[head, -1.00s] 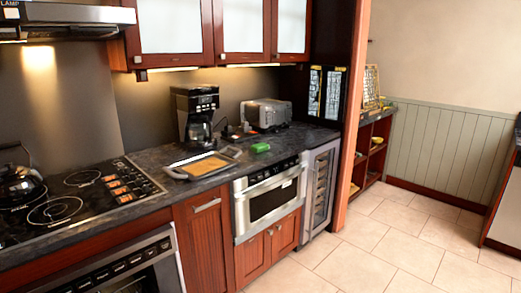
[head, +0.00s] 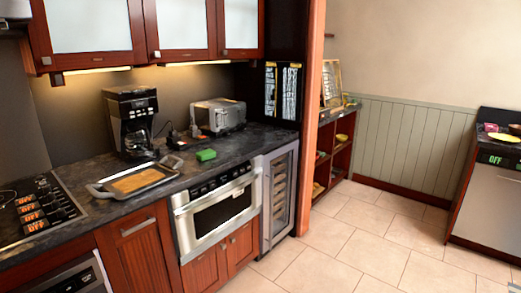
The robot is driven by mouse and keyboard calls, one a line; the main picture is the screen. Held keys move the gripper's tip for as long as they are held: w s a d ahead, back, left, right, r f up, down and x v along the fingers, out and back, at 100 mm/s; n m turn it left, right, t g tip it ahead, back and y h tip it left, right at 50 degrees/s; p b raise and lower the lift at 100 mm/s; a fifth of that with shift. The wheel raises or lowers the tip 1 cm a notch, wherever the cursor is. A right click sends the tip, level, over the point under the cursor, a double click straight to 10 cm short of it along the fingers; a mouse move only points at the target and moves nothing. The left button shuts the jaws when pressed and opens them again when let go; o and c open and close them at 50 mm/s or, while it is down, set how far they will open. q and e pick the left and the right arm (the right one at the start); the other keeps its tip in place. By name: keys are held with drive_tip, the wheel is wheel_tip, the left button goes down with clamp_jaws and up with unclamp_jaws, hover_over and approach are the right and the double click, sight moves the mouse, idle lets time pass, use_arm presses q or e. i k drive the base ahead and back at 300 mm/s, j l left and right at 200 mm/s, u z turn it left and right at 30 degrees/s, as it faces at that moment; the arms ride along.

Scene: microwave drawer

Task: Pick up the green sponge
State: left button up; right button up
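The green sponge (head: 206,155) lies on the dark countertop (head: 232,150), in front of the toaster and above the microwave drawer (head: 217,208). It is small, bright green and fully visible. Nothing touches it from above.
A tray (head: 134,180) with a flat orange-brown board or food in it lies left of the sponge. A coffee maker (head: 130,120) and a toaster (head: 217,116) stand behind. A stove (head: 35,208) is at the left. The tiled floor (head: 345,240) is clear.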

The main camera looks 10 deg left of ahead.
sight(206, 155)
drive_tip(key=i+l+z, duration=0.35)
drive_tip(key=i, duration=0.15)
drive_tip(key=i+l+z, duration=0.1)
drive_tip(key=i+z, duration=0.25)
drive_tip(key=i, duration=0.15)
drive_tip(key=i+u, duration=0.45)
drive_tip(key=i+l+u, duration=0.1)
drive_tip(key=i+u, duration=0.35)
